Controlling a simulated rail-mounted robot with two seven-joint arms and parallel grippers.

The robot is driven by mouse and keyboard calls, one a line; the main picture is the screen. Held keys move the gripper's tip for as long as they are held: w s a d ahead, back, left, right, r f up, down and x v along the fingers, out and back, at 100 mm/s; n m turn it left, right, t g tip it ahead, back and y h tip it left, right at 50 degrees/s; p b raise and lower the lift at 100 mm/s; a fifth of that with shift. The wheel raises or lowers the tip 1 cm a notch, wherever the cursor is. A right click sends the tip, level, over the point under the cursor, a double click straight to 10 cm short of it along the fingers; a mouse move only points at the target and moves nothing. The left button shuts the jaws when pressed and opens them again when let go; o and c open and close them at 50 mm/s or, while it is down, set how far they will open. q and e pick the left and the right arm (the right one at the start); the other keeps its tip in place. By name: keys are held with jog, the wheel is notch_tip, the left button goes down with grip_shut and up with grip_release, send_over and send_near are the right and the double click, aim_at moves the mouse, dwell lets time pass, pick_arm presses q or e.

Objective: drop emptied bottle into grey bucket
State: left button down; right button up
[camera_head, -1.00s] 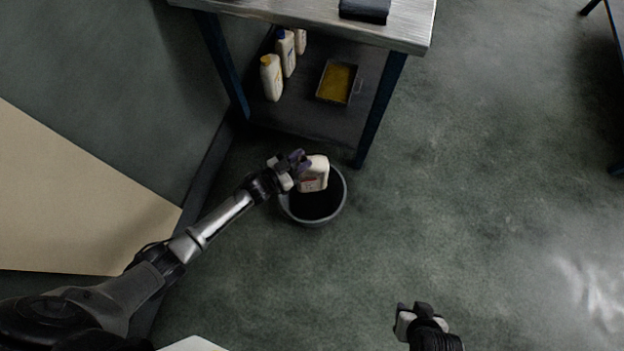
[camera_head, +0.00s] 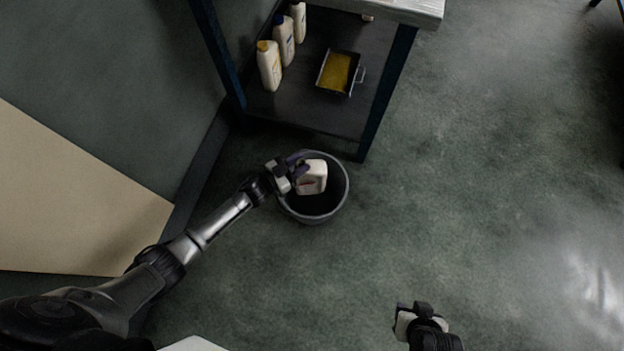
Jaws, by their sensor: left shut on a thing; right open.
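A white bottle (camera_head: 312,178) is held by my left gripper (camera_head: 297,170), which is shut on it. The bottle is over the opening of the grey bucket (camera_head: 343,199), within its rim as seen from above. How far it is above or inside the bucket I cannot tell. The bucket stands on the floor in front of the table and its inside looks dark. My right gripper (camera_head: 412,312) is open and empty, low in the picture and well to the right of the bucket.
A table (camera_head: 398,10) with dark blue legs stands behind the bucket. Its lower shelf (camera_head: 310,108) holds several white bottles (camera_head: 270,66) and a metal tray (camera_head: 336,92) with yellow content. A beige panel (camera_head: 75,205) is at the left. The floor at the right is clear.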

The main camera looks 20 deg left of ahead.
pick_arm(q)
jog(key=c, duration=0.7)
grip_release()
jog(key=shift+f, duration=0.1)
jog(key=shift+c, duration=0.2)
jog(key=shift+s+a+p, duration=0.35)
jog(key=shift+s+p, duration=0.05)
jog(key=p+v, duration=0.5)
jog(key=v, duration=0.7)
jog(key=shift+s+a, duration=0.15)
jog(key=shift+s, duration=0.2)
